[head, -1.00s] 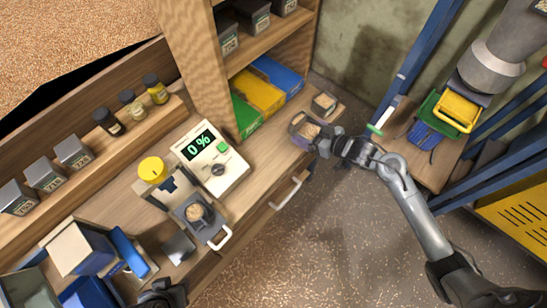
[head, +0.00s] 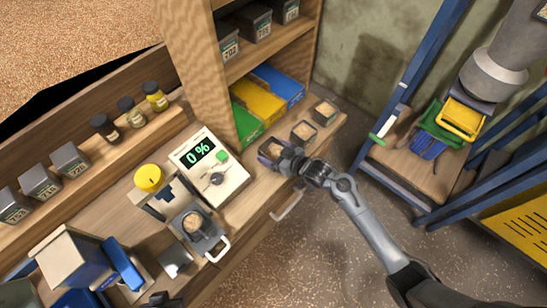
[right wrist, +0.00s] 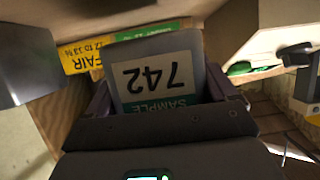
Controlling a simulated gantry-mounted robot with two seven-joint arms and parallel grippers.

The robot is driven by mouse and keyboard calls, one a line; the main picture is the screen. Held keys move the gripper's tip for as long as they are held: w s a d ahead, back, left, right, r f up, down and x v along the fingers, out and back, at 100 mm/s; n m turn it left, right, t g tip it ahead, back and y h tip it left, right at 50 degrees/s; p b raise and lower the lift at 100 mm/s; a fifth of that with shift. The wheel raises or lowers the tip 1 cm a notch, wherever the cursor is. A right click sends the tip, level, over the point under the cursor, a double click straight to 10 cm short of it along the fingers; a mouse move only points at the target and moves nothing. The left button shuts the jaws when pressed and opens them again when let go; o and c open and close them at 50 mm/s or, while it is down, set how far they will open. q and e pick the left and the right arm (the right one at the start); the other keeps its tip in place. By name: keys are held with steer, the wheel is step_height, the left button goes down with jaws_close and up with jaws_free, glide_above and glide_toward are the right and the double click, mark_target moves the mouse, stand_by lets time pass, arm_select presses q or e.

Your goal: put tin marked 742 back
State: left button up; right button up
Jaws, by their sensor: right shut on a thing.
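The tin marked 742 (right wrist: 155,80) fills the middle of the right wrist view, its white and green sample label upside down. My right gripper (head: 281,158) is shut on it, one finger on each side.
Grey labelled tins stand on the left ledge (head: 72,160) and the upper right shelf (head: 257,24). A meter reading 0 % (head: 207,165) stands left of the held tin. Green, yellow (head: 258,101) and blue bins are behind it. Open floor lies in front of the bench.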

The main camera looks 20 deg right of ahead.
mark_target(272, 157)
steer(key=shift+f, duration=1.7)
steer(key=shift+f+b, duration=0.15)
steer(key=shift+b, duration=0.2)
steer(key=o, duration=1)
steer(key=shift+o, duration=0.2)
